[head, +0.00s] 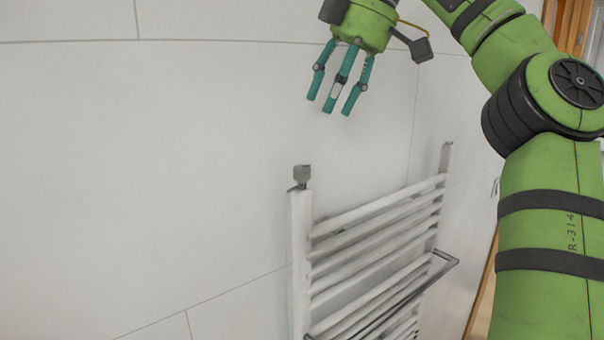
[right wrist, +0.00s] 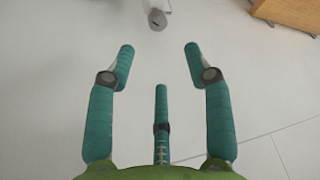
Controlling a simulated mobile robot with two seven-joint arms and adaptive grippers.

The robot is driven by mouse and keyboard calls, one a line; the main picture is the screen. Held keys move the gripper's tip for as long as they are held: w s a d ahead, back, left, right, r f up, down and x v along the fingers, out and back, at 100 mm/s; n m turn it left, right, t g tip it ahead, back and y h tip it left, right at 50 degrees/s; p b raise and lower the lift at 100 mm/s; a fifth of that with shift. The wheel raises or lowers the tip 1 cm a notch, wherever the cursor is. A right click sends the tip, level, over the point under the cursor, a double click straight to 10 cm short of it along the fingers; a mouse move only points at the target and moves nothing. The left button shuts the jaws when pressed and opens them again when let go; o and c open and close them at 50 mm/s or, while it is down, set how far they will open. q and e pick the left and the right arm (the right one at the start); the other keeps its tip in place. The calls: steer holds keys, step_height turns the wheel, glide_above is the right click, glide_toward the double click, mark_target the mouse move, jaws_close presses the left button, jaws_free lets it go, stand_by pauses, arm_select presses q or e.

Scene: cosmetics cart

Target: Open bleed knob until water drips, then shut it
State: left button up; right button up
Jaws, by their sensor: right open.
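The bleed knob (head: 302,174) is a small grey cap on top of the left upright of a white towel radiator (head: 301,255) in the head view. In the right wrist view the knob (right wrist: 157,19) shows at the top edge, beyond the fingertips, with a dark slot on its face. My right gripper (head: 338,102) has three teal fingers, spread open and empty, pointing down. It hangs above and slightly right of the knob, clearly apart from it. No water shows at the knob. My left gripper is in neither view.
A dark rail (head: 405,291) sticks out from the radiator's front at the lower right. White wall panels stand behind the radiator. A wooden piece (right wrist: 287,14) shows at the top right of the right wrist view. The space left of the radiator is clear.

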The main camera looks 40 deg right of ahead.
steer(key=n+g+y, duration=0.2)
steer(key=n, duration=0.4)
glide_above(304, 166)
steer(key=s+d, duration=0.1)
steer(key=d, duration=0.1)
steer(key=shift+f, duration=3)
steer(key=shift+w+a+f, duration=0.15)
steer(key=shift+w+f, duration=0.05)
steer(key=shift+f, duration=0.25)
steer(key=shift+x, duration=2.1)
steer(key=shift+f, duration=0.1)
jaws_close()
